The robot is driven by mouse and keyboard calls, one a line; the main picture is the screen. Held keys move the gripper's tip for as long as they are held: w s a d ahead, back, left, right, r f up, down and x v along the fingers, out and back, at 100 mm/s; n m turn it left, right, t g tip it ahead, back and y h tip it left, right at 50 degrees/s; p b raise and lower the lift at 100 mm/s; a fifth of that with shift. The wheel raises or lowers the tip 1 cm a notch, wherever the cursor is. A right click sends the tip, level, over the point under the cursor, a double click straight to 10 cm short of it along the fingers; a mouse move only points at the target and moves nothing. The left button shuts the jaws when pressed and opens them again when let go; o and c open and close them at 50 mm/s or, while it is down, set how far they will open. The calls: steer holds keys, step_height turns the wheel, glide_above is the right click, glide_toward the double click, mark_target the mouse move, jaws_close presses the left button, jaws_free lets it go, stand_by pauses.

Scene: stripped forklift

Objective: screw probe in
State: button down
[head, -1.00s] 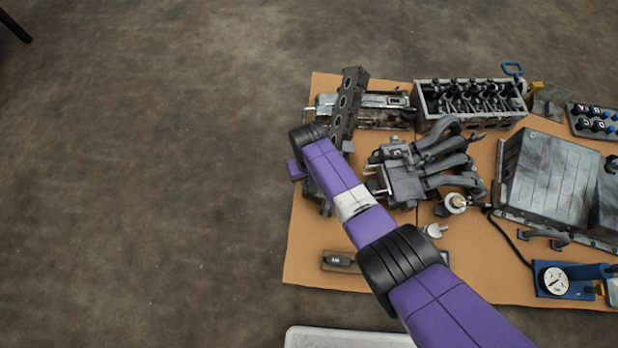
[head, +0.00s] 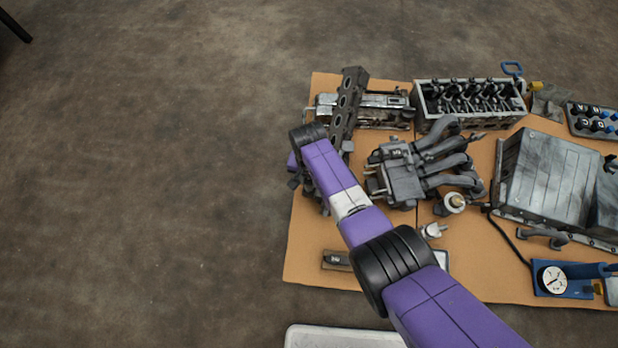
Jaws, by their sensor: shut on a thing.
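My gripper (head: 297,181) is at the lower left end of a dark ported rail (head: 347,105), at the left edge of the tan sheet. Only dark bits of it show beside my wrist. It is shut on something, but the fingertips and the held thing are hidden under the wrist. I cannot make out a probe there. The rail slants down behind my arm, and its lower end is mostly covered. A pale round fitting with a brass top (head: 454,202) stands at the middle of the sheet. A black cord (head: 511,241) runs from near it towards a dial gauge (head: 555,280).
A grey manifold (head: 402,178) with curved pipes lies right of my arm. A long open-topped metal block (head: 468,103) stands behind it. A large grey case (head: 549,176) fills the right. A small dark device (head: 337,260) lies near the front edge. The floor on the left is clear.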

mark_target(309, 179)
steer(key=shift+w+r, duration=0.25)
steer(key=c, duration=1.3)
jaws_free()
steer(key=shift+s+f, duration=0.1)
step_height(309, 179, up, 7)
steer(key=p, duration=0.4)
steer(key=shift+r+p, duration=0.2)
steer(key=shift+p, duration=0.15)
steer(key=shift+r, duration=0.2)
